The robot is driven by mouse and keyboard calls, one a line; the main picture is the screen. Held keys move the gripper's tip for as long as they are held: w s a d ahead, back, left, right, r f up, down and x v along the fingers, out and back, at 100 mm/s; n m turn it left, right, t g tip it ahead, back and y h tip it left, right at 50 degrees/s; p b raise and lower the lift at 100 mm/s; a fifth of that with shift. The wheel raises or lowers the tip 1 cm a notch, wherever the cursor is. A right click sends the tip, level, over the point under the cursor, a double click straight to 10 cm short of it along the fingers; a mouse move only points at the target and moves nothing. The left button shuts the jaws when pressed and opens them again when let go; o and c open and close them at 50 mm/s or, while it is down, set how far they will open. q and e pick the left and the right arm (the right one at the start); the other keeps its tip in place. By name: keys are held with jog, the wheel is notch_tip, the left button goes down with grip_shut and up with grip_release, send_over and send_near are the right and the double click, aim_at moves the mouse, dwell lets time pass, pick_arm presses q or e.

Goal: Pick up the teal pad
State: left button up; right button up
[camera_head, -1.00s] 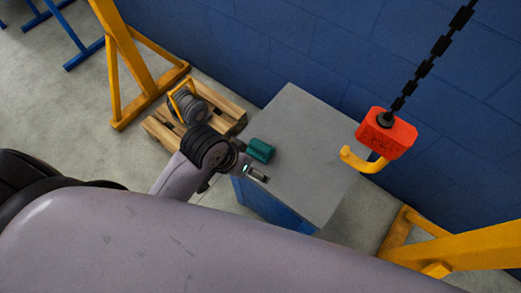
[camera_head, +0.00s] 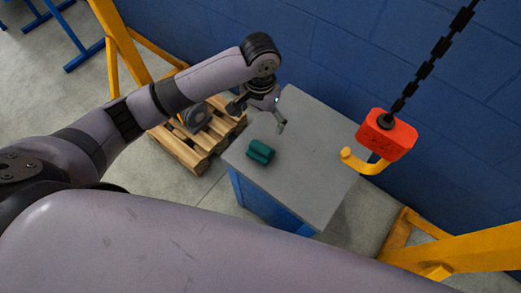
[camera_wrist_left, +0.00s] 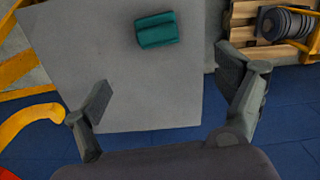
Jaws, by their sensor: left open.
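The teal pad (camera_head: 260,152) lies on the grey top of the blue cabinet (camera_head: 310,165), near its left edge. In the left wrist view the pad (camera_wrist_left: 157,30) sits near the top of the picture, beyond my fingertips and between their lines. My left gripper (camera_head: 272,114) is above the back left part of the cabinet top, behind the pad and apart from it. In the left wrist view my left gripper (camera_wrist_left: 165,75) has its two fingers wide apart with nothing between them. My right gripper is not in view.
A red hoist block (camera_head: 387,135) with a yellow hook (camera_head: 362,163) hangs on a chain over the right side of the cabinet. A wooden pallet (camera_head: 190,150) carrying a grey machine stands left. Yellow frames flank the cabinet, and a blue wall rises behind.

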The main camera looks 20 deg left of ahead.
pick_arm(q)
send_near(260, 147)
jog(key=f, duration=0.5)
jog(key=shift+w+f+b, duration=0.2)
jog(key=shift+b, duration=0.1)
jog(key=shift+s+f, duration=0.2)
jog(key=shift+f, duration=2.45)
jog(key=c, duration=1.2)
